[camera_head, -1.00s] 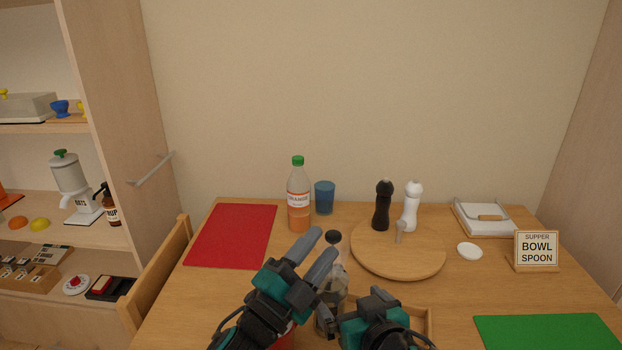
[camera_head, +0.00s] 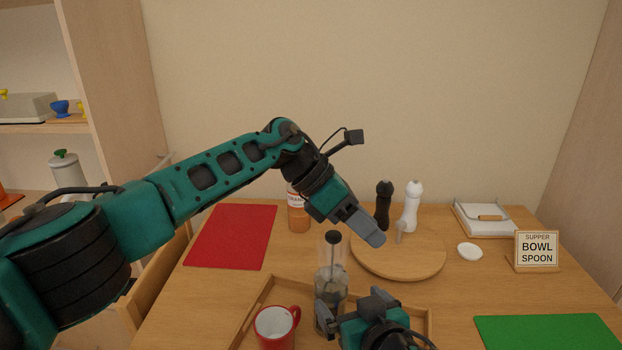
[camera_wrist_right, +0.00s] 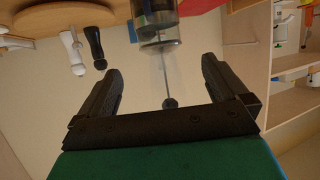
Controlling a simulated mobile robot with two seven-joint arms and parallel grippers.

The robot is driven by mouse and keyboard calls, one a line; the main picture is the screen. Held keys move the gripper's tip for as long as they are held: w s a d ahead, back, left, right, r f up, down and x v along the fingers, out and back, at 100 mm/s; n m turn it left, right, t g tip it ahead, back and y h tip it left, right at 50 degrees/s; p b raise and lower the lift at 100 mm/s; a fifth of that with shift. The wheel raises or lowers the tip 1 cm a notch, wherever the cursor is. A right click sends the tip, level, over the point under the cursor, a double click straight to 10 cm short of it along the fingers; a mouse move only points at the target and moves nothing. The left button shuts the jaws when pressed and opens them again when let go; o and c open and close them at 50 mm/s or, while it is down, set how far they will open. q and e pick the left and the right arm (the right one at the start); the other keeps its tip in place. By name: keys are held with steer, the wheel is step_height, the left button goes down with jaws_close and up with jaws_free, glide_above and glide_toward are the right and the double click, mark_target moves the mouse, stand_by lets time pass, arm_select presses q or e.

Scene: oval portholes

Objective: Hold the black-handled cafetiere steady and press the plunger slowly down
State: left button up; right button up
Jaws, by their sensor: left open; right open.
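The cafetiere (camera_head: 331,283) stands upright on a wooden tray, a clear glass body with a round black knob (camera_head: 333,237) on a raised plunger rod. Its handle cannot be made out. My right gripper (camera_head: 350,306) is low at the cafetiere's near right side, open, hiding part of its lower body. In the right wrist view the cafetiere (camera_wrist_right: 158,30) appears between the open fingers, with a gap on both sides; the knob (camera_wrist_right: 170,103) also shows. My left gripper (camera_head: 372,237) is open and empty, in the air right of the knob, its fingers overlapping each other in view.
A red mug (camera_head: 275,327) is on the tray (camera_head: 252,312) left of the cafetiere. Behind are an orange bottle (camera_head: 298,217), a round board (camera_head: 400,262), a black mill (camera_head: 383,207) and a white mill (camera_head: 411,208). A red mat (camera_head: 230,237) lies left, a green mat (camera_head: 548,332) right.

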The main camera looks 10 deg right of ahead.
mark_target(328, 276)
arm_select(q)
steer(key=w+a+r+m+t+y, duration=0.1)
steer(key=w+a+r+t+y, duration=0.2)
steer(key=w+a+r, duration=0.3)
steer(key=shift+a+y, duration=0.7)
steer(key=shift+a, duration=0.15)
arm_select(e)
steer(key=x, duration=1.3)
arm_select(q)
steer(key=shift+r, duration=0.1)
